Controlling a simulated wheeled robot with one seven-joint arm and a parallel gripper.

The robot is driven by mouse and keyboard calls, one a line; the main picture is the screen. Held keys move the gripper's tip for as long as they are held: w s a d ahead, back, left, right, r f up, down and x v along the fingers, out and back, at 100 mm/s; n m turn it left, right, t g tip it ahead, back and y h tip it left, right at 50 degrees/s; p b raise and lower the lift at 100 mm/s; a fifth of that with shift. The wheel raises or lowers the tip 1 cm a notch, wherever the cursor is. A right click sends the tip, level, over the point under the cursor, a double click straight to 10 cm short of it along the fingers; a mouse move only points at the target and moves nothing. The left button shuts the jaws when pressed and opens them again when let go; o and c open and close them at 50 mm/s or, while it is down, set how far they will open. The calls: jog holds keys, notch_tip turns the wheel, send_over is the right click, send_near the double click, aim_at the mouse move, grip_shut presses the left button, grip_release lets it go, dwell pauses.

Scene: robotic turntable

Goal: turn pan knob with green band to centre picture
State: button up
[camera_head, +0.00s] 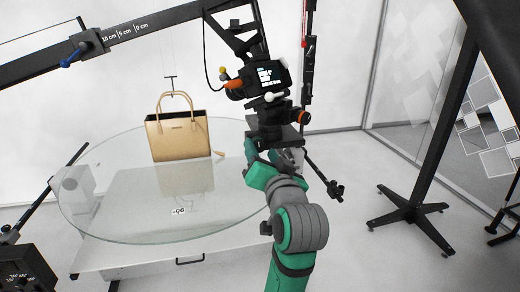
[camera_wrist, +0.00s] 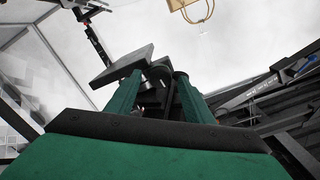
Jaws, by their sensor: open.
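The camera (camera_head: 268,78) hangs from the overhead boom on a black pan-and-tilt head (camera_head: 275,118). An orange-ended handle, a yellow knob, a white knob and an orange-banded knob (camera_head: 299,117) show on the rig. I cannot make out a green-banded pan knob; my gripper may hide it. My gripper (camera_head: 263,160) is open just below the head's flat black plate (camera_head: 275,137). In the wrist view, its two green fingers (camera_wrist: 160,92) stand on either side of dark parts under the plate (camera_wrist: 122,65). I cannot tell whether they touch anything.
A tan handbag (camera_head: 178,138) stands on the round glass turntable (camera_head: 110,215), left of my arm. The boom (camera_head: 150,22) crosses above. A black stand (camera_head: 415,208) is on the floor at right. The floor between the turntable and the stand is mostly clear.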

jog(key=v, duration=0.8)
jog(key=shift+s, duration=0.35)
jog(key=shift+d, duration=0.1)
jog(key=s+d+f+g+h, duration=0.15)
jog(key=s+f, duration=0.25)
jog(key=f, duration=1.2)
jog(key=s+f+t+h, duration=0.1)
jog(key=s+f+h, duration=0.25)
jog(key=f, duration=1.25)
jog(key=s+a+f+n, duration=0.1)
jog(key=s+f, duration=0.2)
jog(key=s, duration=0.7)
jog(key=s+f+n+g, duration=0.1)
jog(key=s+f, duration=0.3)
jog(key=s, duration=0.7)
jog(key=s+a+f+n, duration=0.1)
jog(key=s+f, duration=0.3)
jog(key=s, duration=0.7)
jog(key=shift+a, duration=0.35)
